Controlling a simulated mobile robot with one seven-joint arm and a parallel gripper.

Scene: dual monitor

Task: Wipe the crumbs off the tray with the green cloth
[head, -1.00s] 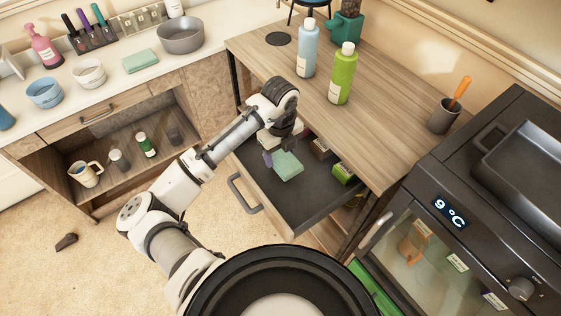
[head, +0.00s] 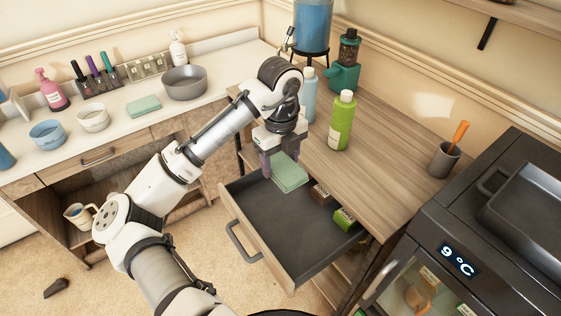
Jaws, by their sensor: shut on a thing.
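My gripper (head: 281,158) is shut on a square, pale green cloth (head: 290,174). It holds the cloth above the open drawer (head: 283,222), near the tabletop's edge, and the cloth looks clear of the drawer floor. One finger shows at the cloth's left; the other is mostly hidden. Another folded green cloth (head: 143,106) lies on the white counter at the left.
A green bottle (head: 341,122), a blue bottle (head: 308,97) and a cup with an orange-handled tool (head: 444,160) stand on the wooden table (head: 375,165). Small boxes, one green (head: 345,219), lie in the drawer. The table's front part is clear.

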